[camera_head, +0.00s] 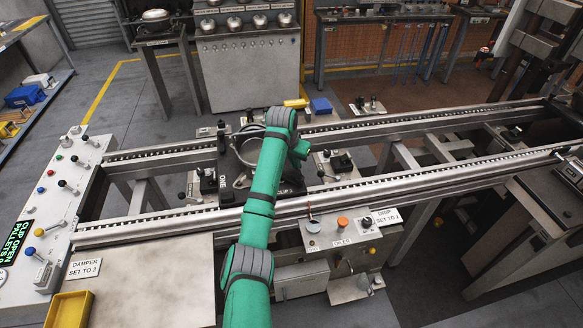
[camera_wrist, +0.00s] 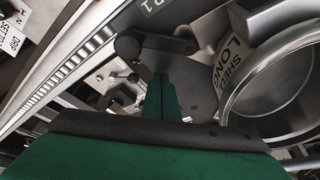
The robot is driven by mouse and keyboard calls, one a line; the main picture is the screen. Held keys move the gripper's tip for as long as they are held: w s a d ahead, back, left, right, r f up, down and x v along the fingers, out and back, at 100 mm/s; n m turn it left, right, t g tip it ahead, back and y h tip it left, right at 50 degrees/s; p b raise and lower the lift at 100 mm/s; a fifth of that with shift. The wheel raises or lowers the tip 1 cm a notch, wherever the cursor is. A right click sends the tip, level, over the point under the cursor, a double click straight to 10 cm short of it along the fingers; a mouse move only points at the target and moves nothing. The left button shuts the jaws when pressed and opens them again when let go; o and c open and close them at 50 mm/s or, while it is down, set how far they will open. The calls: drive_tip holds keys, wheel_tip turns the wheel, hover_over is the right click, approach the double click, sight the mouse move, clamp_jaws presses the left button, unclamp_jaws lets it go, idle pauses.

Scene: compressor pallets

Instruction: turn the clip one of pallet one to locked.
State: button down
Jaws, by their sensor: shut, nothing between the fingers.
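Pallet one, marked ONE, sits on the conveyor in the head view (camera_head: 226,196), partly covered by my green arm. In the wrist view a round metal housing labelled SHELL LONG (camera_wrist: 232,62) stands at right. A dark lever with a round knob (camera_wrist: 128,46), which looks like clip one, lies just beyond my fingertips beside a partly hidden label ending in 1. My gripper (camera_wrist: 160,78) is shut and empty, its green fingers close to this lever. I cannot tell whether they touch it, or whether the clip is locked.
The conveyor rails (camera_head: 400,188) run across the head view. A control panel (camera_head: 55,205) with a CLIP OPEN display is at left. An oiler box (camera_head: 338,232) stands at the front rail. A blue block (camera_head: 320,106) is behind the far rail. The conveyor's right part looks clear.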

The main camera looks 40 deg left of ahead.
drive_tip(key=v, duration=1)
drive_tip(key=shift+w, duration=0.15)
drive_tip(key=shift+r, duration=0.1)
